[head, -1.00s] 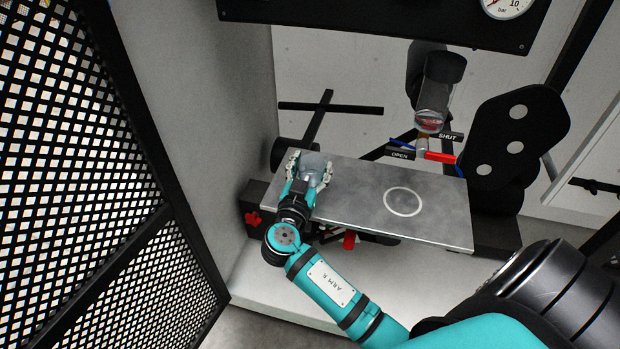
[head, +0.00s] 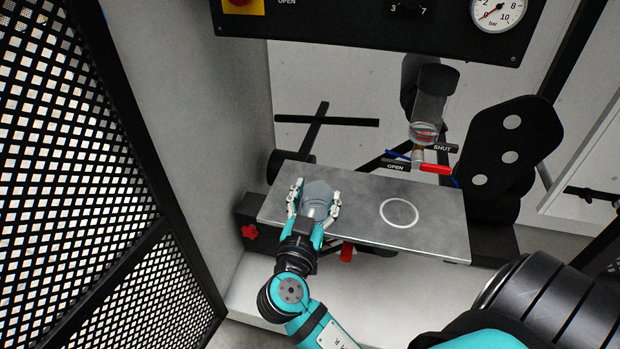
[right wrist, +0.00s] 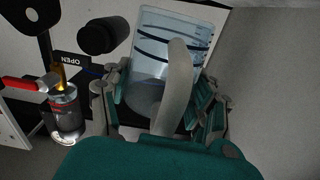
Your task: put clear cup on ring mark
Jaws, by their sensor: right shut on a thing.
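The clear cup (head: 318,190) is at the left end of the grey metal plate in the head view, between the fingers of my right gripper (head: 314,203). The right wrist view shows the see-through cup (right wrist: 168,45) between the fingers, which are shut on it. Whether its base touches the plate is hard to tell. The ring mark (head: 399,213) is a pale circle on the plate, to the right of the cup, and it is bare. My left gripper is not in view.
The metal plate (head: 355,208) is clear between cup and ring. Behind it stand a clear cylinder (head: 428,105) and a red valve handle (head: 431,169). A black plate with pale discs (head: 505,150) rises at the right. A mesh panel (head: 75,170) is at the left.

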